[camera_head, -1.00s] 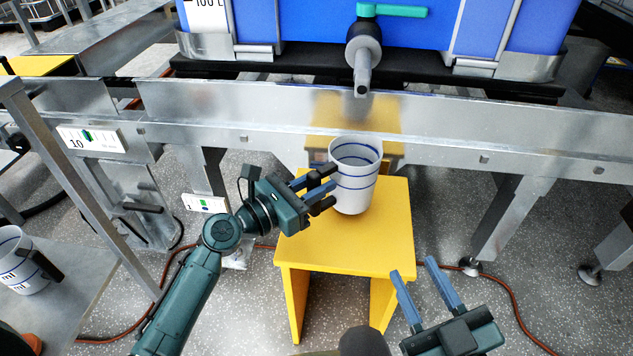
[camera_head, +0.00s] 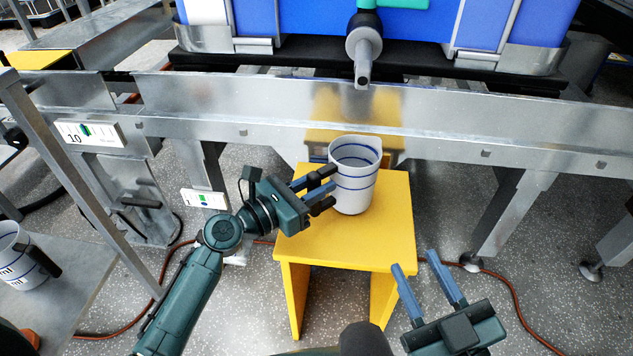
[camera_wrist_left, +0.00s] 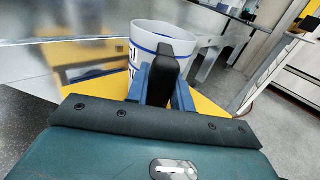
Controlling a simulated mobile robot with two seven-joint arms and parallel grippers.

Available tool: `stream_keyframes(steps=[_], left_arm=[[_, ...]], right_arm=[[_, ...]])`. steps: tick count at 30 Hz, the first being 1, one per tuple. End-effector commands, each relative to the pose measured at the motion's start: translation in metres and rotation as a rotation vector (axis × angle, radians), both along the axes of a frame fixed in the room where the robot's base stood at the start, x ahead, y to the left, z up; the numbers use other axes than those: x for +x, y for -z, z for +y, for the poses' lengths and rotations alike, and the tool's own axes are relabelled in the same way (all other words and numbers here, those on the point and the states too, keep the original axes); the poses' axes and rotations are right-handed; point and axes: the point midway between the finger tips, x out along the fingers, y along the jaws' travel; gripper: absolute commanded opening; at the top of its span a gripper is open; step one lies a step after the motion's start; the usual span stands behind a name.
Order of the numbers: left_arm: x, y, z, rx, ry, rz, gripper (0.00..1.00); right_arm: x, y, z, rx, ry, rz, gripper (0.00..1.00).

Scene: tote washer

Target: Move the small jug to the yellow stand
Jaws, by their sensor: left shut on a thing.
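A white jug with blue bands (camera_head: 355,185) is upright at the yellow stand's top, towards its back edge. I cannot tell whether its base touches the top. My left gripper (camera_head: 327,190) is shut on the jug's black handle, on its left side. In the left wrist view the handle (camera_wrist_left: 173,72) sits between the blue fingers, with the jug (camera_wrist_left: 150,38) behind it. The yellow stand (camera_head: 340,248) is on the floor. My right gripper (camera_head: 428,282) is open and empty, right of the stand's front.
Another white jug with a black handle (camera_head: 18,262) stands on a grey surface at the far left. A metal rail (camera_head: 480,130) runs behind the stand. A tap nozzle (camera_head: 363,65) hangs beyond the jug, below a blue tank (camera_head: 300,18). An orange cable lies on the floor.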

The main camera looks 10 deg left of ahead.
Motion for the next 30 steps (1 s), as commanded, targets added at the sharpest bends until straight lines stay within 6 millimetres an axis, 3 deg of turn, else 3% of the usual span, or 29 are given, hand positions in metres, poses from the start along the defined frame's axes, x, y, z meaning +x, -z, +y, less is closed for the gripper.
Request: stream_keyframes(steps=[23, 24, 30], left_arm=[[0.0002, 0.0047, 0.0001, -0.001, -0.001, -0.001, 0.0], [0.0001, 0.0046, 0.0001, -0.001, -0.001, -0.001, 0.24], [0.0001, 0.0048, 0.0001, 0.0, -0.001, 0.0, 0.4]], right_arm=[[0.0004, 0.0025, 0.0002, -0.003, 0.0, 0.008, 0.36], [0.0004, 0.0025, 0.0002, -0.003, 0.0, 0.008, 0.36], [0.0004, 0.0025, 0.0003, -0.003, 0.0, 0.008, 0.36]])
